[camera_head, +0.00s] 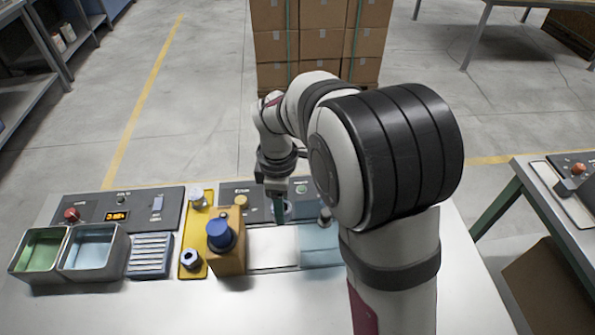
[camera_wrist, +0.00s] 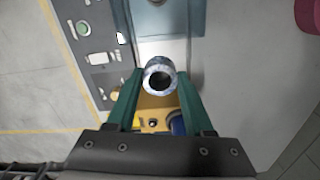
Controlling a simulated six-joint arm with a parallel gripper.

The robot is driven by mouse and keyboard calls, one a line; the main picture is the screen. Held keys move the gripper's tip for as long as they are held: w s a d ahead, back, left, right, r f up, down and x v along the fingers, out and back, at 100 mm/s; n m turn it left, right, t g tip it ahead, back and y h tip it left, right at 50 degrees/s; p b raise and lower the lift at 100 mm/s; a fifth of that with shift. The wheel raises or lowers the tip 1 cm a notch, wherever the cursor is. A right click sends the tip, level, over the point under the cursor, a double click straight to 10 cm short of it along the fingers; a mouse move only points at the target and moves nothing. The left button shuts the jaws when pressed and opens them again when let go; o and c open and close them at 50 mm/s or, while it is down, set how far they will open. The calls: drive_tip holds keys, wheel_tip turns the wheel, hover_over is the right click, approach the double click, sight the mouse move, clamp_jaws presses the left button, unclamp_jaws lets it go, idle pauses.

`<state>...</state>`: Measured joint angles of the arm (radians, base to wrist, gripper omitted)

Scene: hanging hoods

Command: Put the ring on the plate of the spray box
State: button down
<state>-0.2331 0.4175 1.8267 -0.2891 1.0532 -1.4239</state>
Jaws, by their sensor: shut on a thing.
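My gripper (camera_head: 279,208) hangs low over the station in the middle of the table, near its control panel. In the wrist view its two green fingers (camera_wrist: 160,80) are shut on a grey metal ring (camera_wrist: 160,64), whose dark round opening faces the camera. The ring is not clear in the head view. Below the gripper, the station has a white surface (camera_head: 272,249) and a light-blue surface (camera_head: 320,246). I cannot tell which part is the plate of the spray box; my arm hides the station's right side.
An orange block with a blue knob (camera_head: 220,236) stands just left of the gripper. Beyond it are a yellow plate (camera_head: 187,238) with a metal nut (camera_head: 190,259), a slotted blue rack (camera_head: 150,255), and two basins, blue (camera_head: 92,250) and green (camera_head: 38,250). The table front (camera_head: 150,315) is clear.

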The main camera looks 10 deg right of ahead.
drive_tip(key=shift+s+a+f+n, duration=0.1)
drive_tip(key=shift+a+f+n, duration=0.6)
drive_tip(key=shift+f, duration=1.25)
drive_tip(key=shift+s+a+f+n, duration=0.1)
drive_tip(key=shift+a+f+n, duration=0.25)
drive_tip(key=shift+f+n, duration=1.15)
drive_tip(key=shift+s+a+f+n, duration=0.1)
drive_tip(key=shift+a+f+n, duration=0.35)
drive_tip(key=shift+f, duration=1.9)
drive_tip(key=shift+f, duration=0.55)
drive_tip(key=shift+c, duration=1)
unclamp_jaws()
